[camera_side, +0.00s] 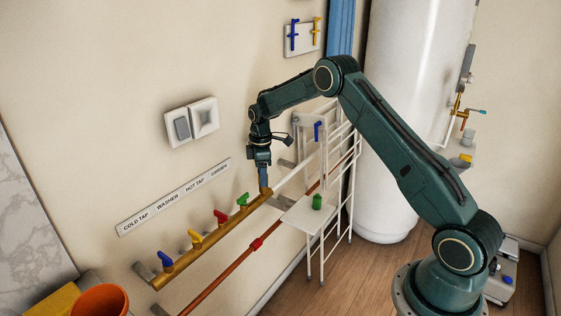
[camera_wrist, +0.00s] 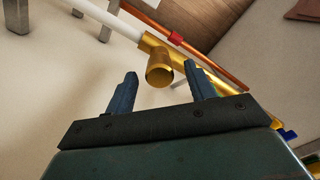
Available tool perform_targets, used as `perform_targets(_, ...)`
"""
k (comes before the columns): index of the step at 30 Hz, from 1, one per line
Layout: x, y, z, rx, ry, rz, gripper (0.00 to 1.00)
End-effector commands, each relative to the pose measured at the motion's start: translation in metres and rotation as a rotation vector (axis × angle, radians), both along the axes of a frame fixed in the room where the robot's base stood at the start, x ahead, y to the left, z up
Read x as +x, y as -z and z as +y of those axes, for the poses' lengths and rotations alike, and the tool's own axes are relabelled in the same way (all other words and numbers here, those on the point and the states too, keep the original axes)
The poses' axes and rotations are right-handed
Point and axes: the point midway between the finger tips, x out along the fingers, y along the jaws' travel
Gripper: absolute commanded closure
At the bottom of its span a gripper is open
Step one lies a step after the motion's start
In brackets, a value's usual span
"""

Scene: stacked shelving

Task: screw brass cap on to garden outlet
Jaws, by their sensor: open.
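The brass manifold (camera_side: 185,262) runs along the wall under a label strip (camera_side: 175,196) whose last word reads GARDEN. A short brass cylinder (camera_wrist: 160,70) stands out from the manifold's end in the wrist view. I cannot tell whether it is the bare garden outlet or the brass cap seated on it. My gripper (camera_side: 264,184) points down at that end, beyond the green-handled valve (camera_side: 242,200). In the wrist view my gripper (camera_wrist: 161,75) is open, with the cylinder in the gap between its fingertips. Contact with either finger is not visible.
Blue (camera_side: 165,259), yellow (camera_side: 195,238) and red (camera_side: 221,216) valve handles line the manifold. A copper pipe (camera_side: 215,277) runs below. A white wire rack (camera_side: 345,170) with a shelf holding a green item (camera_side: 317,202) stands close right. An orange bucket (camera_side: 100,300) is lower left.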

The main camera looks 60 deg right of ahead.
Motion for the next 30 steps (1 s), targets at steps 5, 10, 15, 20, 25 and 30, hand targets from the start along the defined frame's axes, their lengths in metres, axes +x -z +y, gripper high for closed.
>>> perform_targets(5,-0.0002,0.0076,0.0001,0.000,0.000,0.000,0.46)
perform_targets(10,-0.0002,0.0082,0.0001,0.000,0.000,0.000,0.46)
perform_targets(15,-0.0002,0.0080,0.0001,0.000,0.000,0.000,0.57)
perform_targets(20,-0.0002,0.0079,0.0001,0.000,0.000,0.000,0.89)
perform_targets(25,-0.0002,0.0078,0.0001,0.000,0.000,0.000,0.59)
perform_targets(30,-0.0001,0.0077,0.0000,0.000,0.000,0.000,0.59)
